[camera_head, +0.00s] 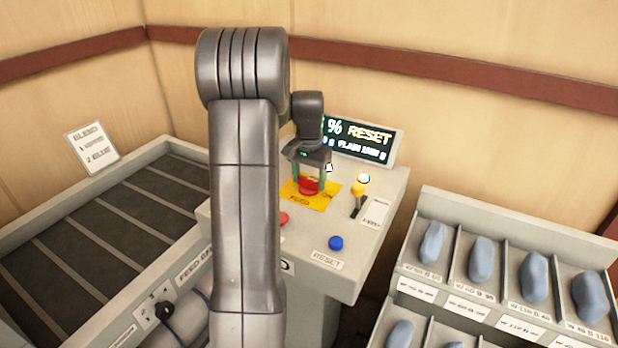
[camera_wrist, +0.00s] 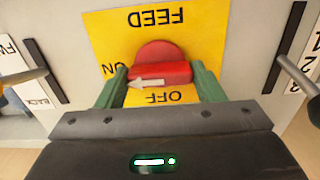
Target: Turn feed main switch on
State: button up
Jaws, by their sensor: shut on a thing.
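The red feed switch knob (camera_head: 309,187) sits on a yellow plate (camera_head: 290,189) marked FEED on the grey console. In the wrist view the knob (camera_wrist: 160,72) lies between the green fingers of my gripper (camera_wrist: 160,84), one at each end of its bar. My gripper (camera_head: 309,178) is shut on the knob from above. The white arrow (camera_wrist: 147,84) on the bar points left, to the side where ON is printed. OFF is printed at the lower part of the plate.
A bin rack (camera_head: 520,215) with blue-grey pieces stands at right, a conveyor-like bed (camera_head: 90,240) at left.

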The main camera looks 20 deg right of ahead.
aim_at(309, 178)
jog(key=shift+r, duration=0.1)
jog(key=o, duration=1)
notch_tip(309, 178, up, 14)
jog(key=shift+f+b, duration=0.15)
jog(key=shift+b, duration=0.45)
jog(key=shift+f, duration=0.15)
notch_tip(309, 178, down, 14)
jog(key=shift+r+p, duration=0.2)
jog(key=shift+p, duration=0.4)
